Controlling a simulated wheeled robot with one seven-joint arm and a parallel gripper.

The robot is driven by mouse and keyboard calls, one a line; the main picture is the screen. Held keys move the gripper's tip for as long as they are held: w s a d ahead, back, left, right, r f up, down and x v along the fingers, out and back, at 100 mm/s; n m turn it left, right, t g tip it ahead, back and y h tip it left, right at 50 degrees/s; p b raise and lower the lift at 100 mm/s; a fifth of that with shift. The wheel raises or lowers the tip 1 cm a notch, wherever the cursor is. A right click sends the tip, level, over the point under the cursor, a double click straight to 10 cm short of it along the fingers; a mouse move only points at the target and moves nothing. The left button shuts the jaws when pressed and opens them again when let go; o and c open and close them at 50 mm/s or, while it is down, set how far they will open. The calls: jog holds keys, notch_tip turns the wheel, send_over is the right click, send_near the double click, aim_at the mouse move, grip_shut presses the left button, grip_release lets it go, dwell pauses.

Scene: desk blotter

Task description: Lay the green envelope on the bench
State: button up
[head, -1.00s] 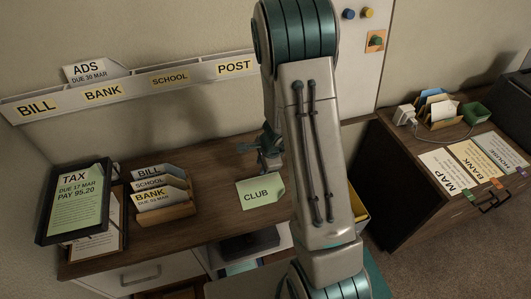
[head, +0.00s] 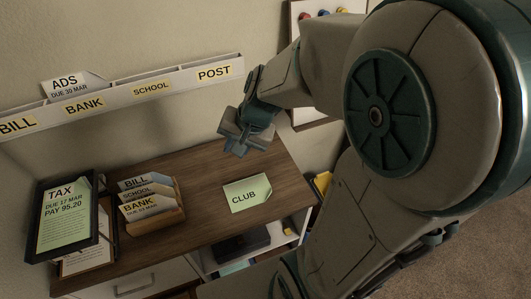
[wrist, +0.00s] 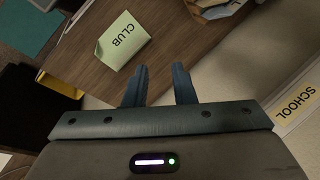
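The green envelope (head: 246,193), marked CLUB, lies flat on the wooden bench top (head: 205,225), toward its right end. One corner looks folded. The envelope also shows in the wrist view (wrist: 122,42), lying on the brown wood beyond my fingers. My gripper (head: 238,147) hangs in the air above the bench, up and back from the envelope and apart from it. In the wrist view my two fingers (wrist: 159,84) stand apart with nothing between them. No part of the envelope is hidden by my gripper.
A sorter (head: 155,217) with several marked cards stands left of the envelope. A framed TAX sheet (head: 66,220) leans at the far left. A labelled wall rack (head: 120,102) runs behind. The bench around the envelope is clear. A dark box (head: 242,240) sits on the shelf below.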

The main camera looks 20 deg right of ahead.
jog(key=s+d+r+n+h, duration=0.3)
jog(key=s+r+n, duration=0.3)
jog(key=s, duration=0.4)
jog(key=shift+d+r+n+t, duration=0.15)
jog(key=shift+r+n+t, duration=0.15)
jog(key=shift+r+n, duration=0.15)
jog(key=shift+s, duration=0.1)
jog(key=shift+s, duration=0.1)
